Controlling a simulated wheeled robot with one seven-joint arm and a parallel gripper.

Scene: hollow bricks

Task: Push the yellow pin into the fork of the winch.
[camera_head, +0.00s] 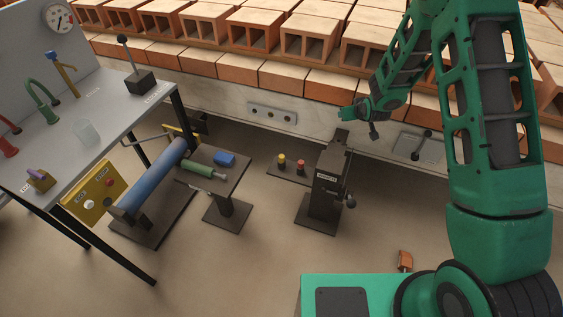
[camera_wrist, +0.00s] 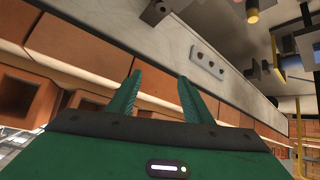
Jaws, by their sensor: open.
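A small yellow-topped pin (camera_head: 282,160) stands on a low dark plate, left of a red-topped pin (camera_head: 300,165). Just right of them is a dark upright post (camera_head: 328,180) with a label and a side crank, which looks like the winch. I cannot make out its fork. My gripper (camera_head: 343,112) is up by the wall ledge, above and behind the post, apart from both. In the wrist view, my gripper's fingers (camera_wrist: 160,78) are spread with nothing between them. A yellow piece (camera_wrist: 252,14) shows at the top right there; I cannot tell if it is the pin.
Several hollow bricks (camera_head: 304,45) line the ledge behind. A grey plate with holes (camera_head: 272,113) is on the wall. The front floor is mostly clear.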

